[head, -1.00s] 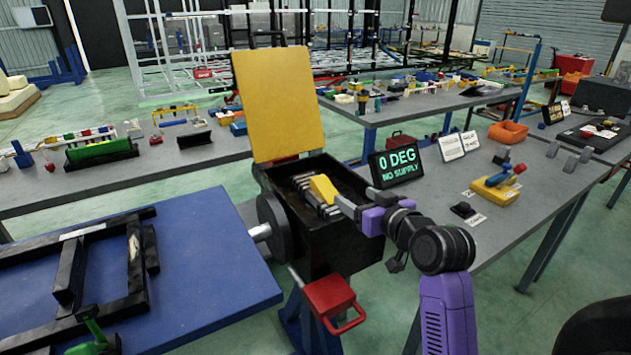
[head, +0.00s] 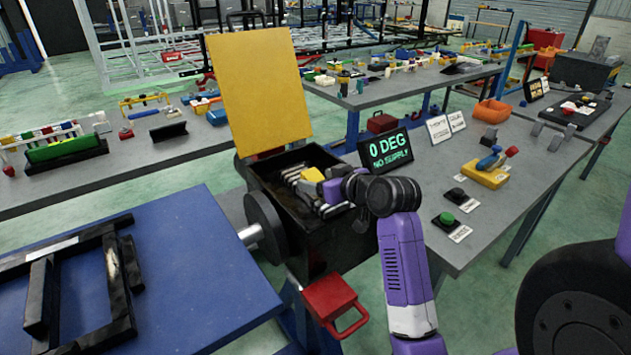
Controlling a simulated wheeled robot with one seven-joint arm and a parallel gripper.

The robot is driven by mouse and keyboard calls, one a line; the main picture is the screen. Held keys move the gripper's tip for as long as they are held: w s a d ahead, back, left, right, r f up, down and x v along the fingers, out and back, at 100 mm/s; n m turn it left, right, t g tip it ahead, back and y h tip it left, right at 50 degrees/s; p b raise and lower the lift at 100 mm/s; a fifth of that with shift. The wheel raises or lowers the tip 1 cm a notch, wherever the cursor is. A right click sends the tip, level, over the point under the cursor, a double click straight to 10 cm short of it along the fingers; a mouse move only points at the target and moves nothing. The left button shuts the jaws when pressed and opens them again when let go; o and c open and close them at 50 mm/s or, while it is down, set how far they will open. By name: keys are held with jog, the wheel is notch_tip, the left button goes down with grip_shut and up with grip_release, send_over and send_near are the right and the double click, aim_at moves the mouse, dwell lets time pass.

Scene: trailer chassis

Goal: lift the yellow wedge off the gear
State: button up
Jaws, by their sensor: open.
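The open black box (head: 318,252) has its yellow lid (head: 262,95) raised at the back. The yellow wedge (head: 312,174) shows inside the box, among grey metal parts (head: 296,178). Another small yellowish patch (head: 330,211) shows just below my gripper; I cannot tell if it is part of the wedge. My gripper (head: 318,191) reaches into the box from the right, jaws open, close to the wedge. Its own purple body and wrist hide much of the wedge. I cannot make out the gear clearly or tell whether the jaws touch the wedge.
A dark round wheel (head: 265,228) is on the box's left side, beside a blue table (head: 200,270) with a black frame. A red padlock-shaped part (head: 333,302) hangs in front. A sign (head: 386,152) reading "0 DEG NO SUPPLY" stands right of the box on a grey bench (head: 545,175).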

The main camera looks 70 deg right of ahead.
jog(key=shift+x, duration=0.8)
jog(key=shift+c, duration=0.5)
grip_shut()
